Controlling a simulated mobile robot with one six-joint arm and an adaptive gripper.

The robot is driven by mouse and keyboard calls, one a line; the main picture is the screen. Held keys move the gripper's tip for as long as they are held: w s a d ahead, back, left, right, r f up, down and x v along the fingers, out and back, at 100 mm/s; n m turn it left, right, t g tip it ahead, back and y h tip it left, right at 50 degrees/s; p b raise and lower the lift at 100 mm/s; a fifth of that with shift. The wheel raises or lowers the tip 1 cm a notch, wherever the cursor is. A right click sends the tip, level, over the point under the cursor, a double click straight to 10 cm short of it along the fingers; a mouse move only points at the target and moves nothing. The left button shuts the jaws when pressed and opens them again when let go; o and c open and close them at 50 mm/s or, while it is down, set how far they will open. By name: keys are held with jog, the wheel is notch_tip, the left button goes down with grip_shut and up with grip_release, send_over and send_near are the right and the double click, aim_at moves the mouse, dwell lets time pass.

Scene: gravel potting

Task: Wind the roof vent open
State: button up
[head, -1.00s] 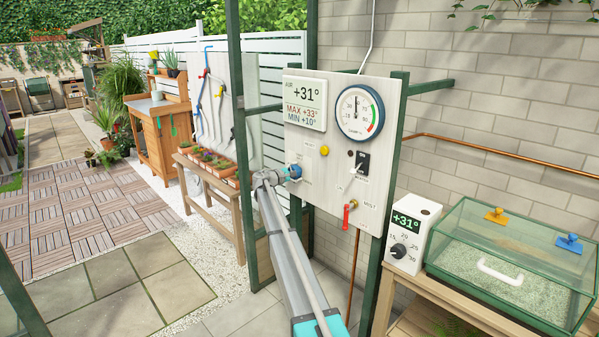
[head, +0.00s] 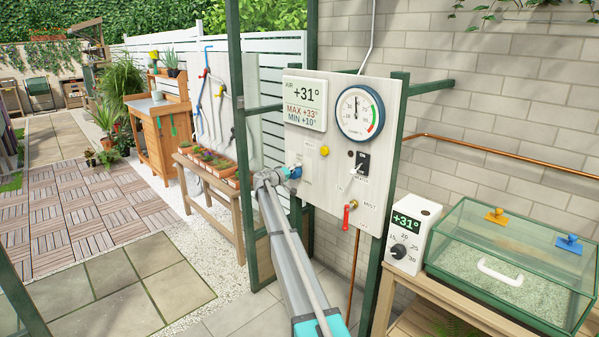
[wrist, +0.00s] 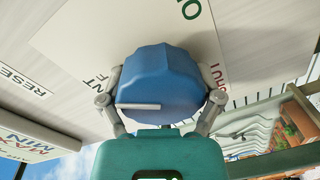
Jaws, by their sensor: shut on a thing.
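The roof vent control is a blue faceted knob with a pale pointer bar on the board. In the wrist view the knob (wrist: 165,82) fills the middle, with one finger of my gripper (wrist: 163,102) on each side, shut on it. The label behind it is partly covered; a green "O" and part of a red word show. In the head view the knob (head: 293,172) sits at the left edge of the pale control board (head: 330,205), mostly hidden by my wrist. My gripper (head: 285,173) reaches it from the left. The vent itself is not in view.
The board also holds an air display (head: 305,102) reading +31°, a round dial (head: 360,113), a yellow button (head: 324,151), a black switch (head: 362,163) and a red-handled valve (head: 347,215). A glass-sided case (head: 510,260) stands right. A plant bench (head: 210,180) is behind my arm.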

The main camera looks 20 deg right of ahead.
jog(key=m, duration=0.5)
jog(key=shift+w+a+r+t, duration=0.1)
jog(key=shift+w+a+t, duration=0.1)
jog(key=shift+a+t, duration=0.15)
jog(key=m, duration=0.5)
jog(key=shift+m, duration=0.4)
jog(key=o, duration=0.9)
jog(key=shift+s, duration=0.1)
jog(key=shift+s, duration=0.1)
jog(key=shift+s+a, duration=0.25)
jog(key=shift+a, duration=0.1)
jog(key=v, duration=1.1)
